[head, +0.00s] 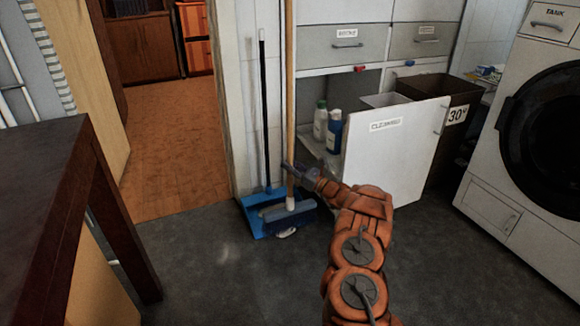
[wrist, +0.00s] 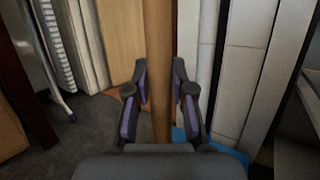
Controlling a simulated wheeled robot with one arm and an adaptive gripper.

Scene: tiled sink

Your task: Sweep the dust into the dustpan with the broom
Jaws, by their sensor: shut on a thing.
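The broom (head: 290,110) stands upright, with a long wooden handle and a blue-grey head (head: 289,213) low over the dustpan. My gripper (head: 287,166) is shut around the lower part of the handle. In the wrist view the fingers (wrist: 161,95) stand on both sides of the wooden handle (wrist: 158,40). The blue dustpan (head: 256,225) with its long black handle (head: 263,110) rests against the white wall behind the broom; a bit of its blue also shows in the wrist view (wrist: 228,150). A faint pale patch of dust (head: 223,252) lies on the dark floor left of the dustpan.
A dark table (head: 50,170) stands at the left. An open white cabinet door (head: 392,150), bottles (head: 333,133) and a brown bin (head: 440,105) are right of the broom. A washing machine (head: 530,130) stands far right. The floor in front is clear.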

